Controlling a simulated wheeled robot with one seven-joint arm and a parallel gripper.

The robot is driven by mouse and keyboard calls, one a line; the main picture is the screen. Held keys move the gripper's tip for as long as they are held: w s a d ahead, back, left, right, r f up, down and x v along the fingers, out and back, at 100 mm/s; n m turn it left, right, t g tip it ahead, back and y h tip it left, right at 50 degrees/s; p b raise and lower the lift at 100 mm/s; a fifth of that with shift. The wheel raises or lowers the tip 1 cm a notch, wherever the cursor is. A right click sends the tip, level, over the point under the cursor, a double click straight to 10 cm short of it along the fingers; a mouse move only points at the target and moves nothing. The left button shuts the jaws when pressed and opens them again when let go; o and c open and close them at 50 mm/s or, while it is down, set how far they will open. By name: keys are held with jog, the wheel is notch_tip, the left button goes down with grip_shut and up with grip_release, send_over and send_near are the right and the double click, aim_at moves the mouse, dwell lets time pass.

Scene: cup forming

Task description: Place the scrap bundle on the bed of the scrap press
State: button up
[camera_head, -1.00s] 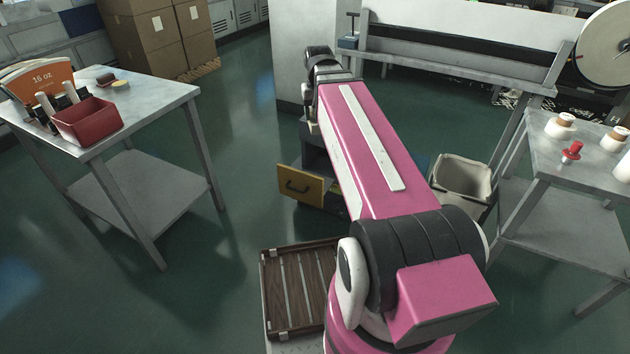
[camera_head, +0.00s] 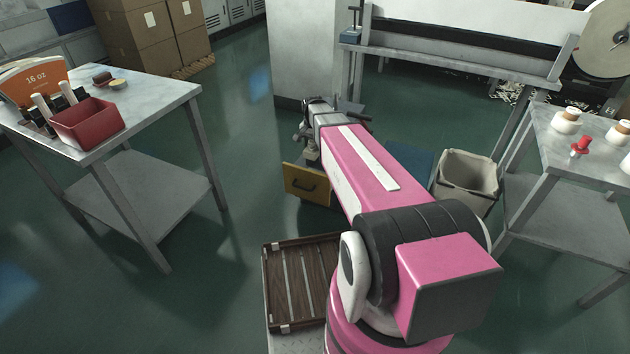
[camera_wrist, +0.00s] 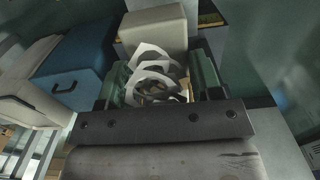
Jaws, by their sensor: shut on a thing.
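In the wrist view, my gripper (camera_wrist: 160,84) is shut on the scrap bundle (camera_wrist: 152,56), a loose stack of white ring-shaped offcuts between two dark green fingers. A pale beige block (camera_wrist: 157,27) lies just beyond the bundle; I cannot tell whether they touch. In the head view, my arm's far end is beside a low unit with a yellow drawer front (camera_head: 306,184). The bundle cannot be made out there. I cannot tell for sure which thing is the scrap press, and its bed is not clearly seen.
A blue box with a handle (camera_wrist: 74,68) is left of the bundle in the wrist view. In the head view, a beige bin (camera_head: 466,180) stands right of my arm, with a slatted wooden tray (camera_head: 302,312) nearby. Worktables stand left (camera_head: 165,100) and right (camera_head: 560,150).

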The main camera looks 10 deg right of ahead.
notch_tip(320, 180, down, 17)
jog(key=shift+r, duration=0.15)
dwell(0.4)
jog(key=shift+f, duration=0.4)
